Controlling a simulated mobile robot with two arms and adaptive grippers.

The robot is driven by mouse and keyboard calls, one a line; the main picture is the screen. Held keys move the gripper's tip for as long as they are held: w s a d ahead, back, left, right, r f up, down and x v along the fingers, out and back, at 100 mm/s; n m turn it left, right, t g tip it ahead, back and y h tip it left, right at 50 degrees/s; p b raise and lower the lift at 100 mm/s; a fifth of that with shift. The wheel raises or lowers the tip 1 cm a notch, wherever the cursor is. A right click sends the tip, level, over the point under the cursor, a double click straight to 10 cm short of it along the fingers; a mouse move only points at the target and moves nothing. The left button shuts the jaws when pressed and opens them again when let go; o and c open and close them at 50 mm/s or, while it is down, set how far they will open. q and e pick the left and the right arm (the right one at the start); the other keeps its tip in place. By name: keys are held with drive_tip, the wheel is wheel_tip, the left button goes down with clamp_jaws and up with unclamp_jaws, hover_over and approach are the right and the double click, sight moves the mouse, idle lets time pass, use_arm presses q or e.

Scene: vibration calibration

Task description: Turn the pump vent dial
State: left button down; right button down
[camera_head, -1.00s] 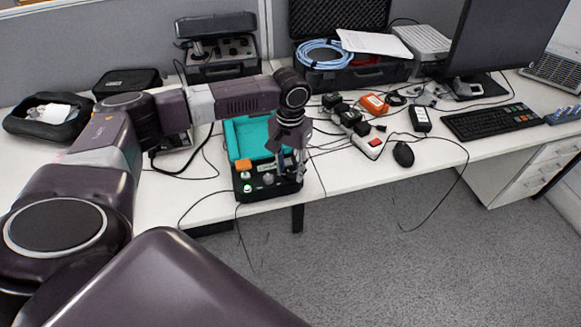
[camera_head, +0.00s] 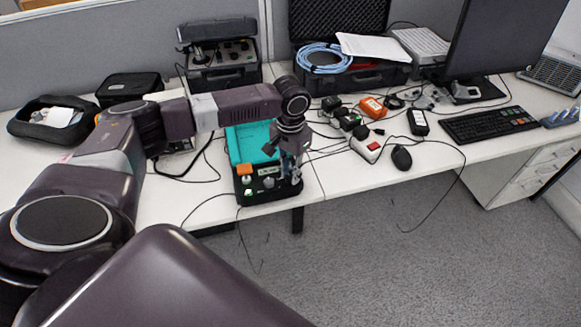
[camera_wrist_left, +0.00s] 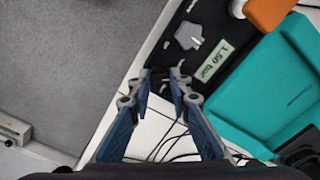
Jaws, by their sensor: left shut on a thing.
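The pump is a black box (camera_head: 258,193) with a teal tray-like top (camera_head: 250,143), at the front edge of the desk. Its panel carries an orange block (camera_head: 244,169), a small display (camera_head: 268,170) and a grey knob (camera_head: 268,182). In the left wrist view the display (camera_wrist_left: 215,62) reads about 1.50 bar, beside the grey knob (camera_wrist_left: 190,41). My left gripper (camera_head: 291,178) points down at the right end of this panel. Its fingertips (camera_wrist_left: 163,76) are closed in on a small part there, apart from the grey knob. The fingers mostly hide that part; it may be the vent dial.
A black mouse (camera_head: 401,158) and keyboard (camera_head: 490,124) are farther right. Open black cases (camera_head: 222,67) stand behind. The desk's front edge is close to the pump.

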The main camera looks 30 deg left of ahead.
use_arm(q)
drive_tip(key=m+p, duration=0.2)
drive_tip(key=p, duration=0.1)
drive_tip(key=shift+d+r+m, duration=0.1)
drive_tip(key=shift+r+m, duration=0.2)
drive_tip(key=m+p, duration=0.3)
drive_tip(key=m, duration=0.1)
drive_tip(key=shift+f+m, duration=0.1)
drive_tip(key=shift+m, duration=0.2)
drive_tip(key=m+p, duration=0.2)
drive_tip(key=m, duration=0.2)
drive_tip(key=shift+f+m, duration=0.1)
drive_tip(key=shift+m, duration=0.2)
drive_tip(key=m, duration=0.4)
drive_tip(key=shift+p, duration=0.4)
drive_tip(key=c, duration=1.8)
unclamp_jaws()
